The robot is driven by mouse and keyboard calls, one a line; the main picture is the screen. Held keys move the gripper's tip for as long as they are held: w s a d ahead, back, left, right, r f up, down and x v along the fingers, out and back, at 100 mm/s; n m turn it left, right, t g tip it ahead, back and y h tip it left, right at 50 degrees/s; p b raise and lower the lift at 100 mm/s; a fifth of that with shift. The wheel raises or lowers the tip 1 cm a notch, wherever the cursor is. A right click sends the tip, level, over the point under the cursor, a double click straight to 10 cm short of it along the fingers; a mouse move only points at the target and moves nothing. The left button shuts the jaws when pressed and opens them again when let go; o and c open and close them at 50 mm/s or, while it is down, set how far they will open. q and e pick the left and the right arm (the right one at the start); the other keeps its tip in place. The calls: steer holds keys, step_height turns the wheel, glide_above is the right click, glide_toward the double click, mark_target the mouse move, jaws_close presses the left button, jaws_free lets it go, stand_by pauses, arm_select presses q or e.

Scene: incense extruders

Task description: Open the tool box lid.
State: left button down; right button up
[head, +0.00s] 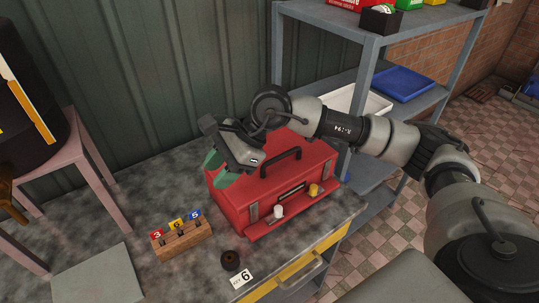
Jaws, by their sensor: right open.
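The red tool box (300,169) stands on the dark worktop, with its lid down. A black handle (281,163) sits on top of the lid, and a latch shows at each end of its front. A white knob and a yellow knob are on the box's front ledge. My right gripper (217,172) is open, its green fingertips at the box's upper left end. I cannot tell whether they touch the lid. The gripper and forearm hide the back left part of the lid. My left gripper is out of view.
A wooden block (182,242) with numbered tags stands left of the box. A small dark cylinder (230,260) and a card marked 6 (242,279) lie in front. A grey shelf unit (366,60) stands behind right. A grey board (100,277) lies front left.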

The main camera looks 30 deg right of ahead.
mark_target(272, 160)
steer(key=w+d+r+h, duration=0.1)
steer(key=d+h, duration=0.3)
steer(key=d, duration=0.4)
steer(key=w+d+r+h, duration=0.2)
steer(key=d+h, duration=0.2)
steer(key=d, duration=0.3)
steer(key=shift+n+t, duration=0.3)
steer(key=shift+t, duration=0.1)
steer(key=f+p, duration=0.1)
steer(key=f, duration=0.2)
steer(key=w+f+p, duration=0.1)
steer(key=f, duration=0.2)
steer(key=f+p, duration=0.1)
steer(key=f, duration=0.2)
steer(key=shift+w+f, duration=0.25)
steer(key=shift+w, duration=0.15)
steer(key=shift+w+f, duration=0.1)
steer(key=shift+f, duration=0.65)
jaws_close()
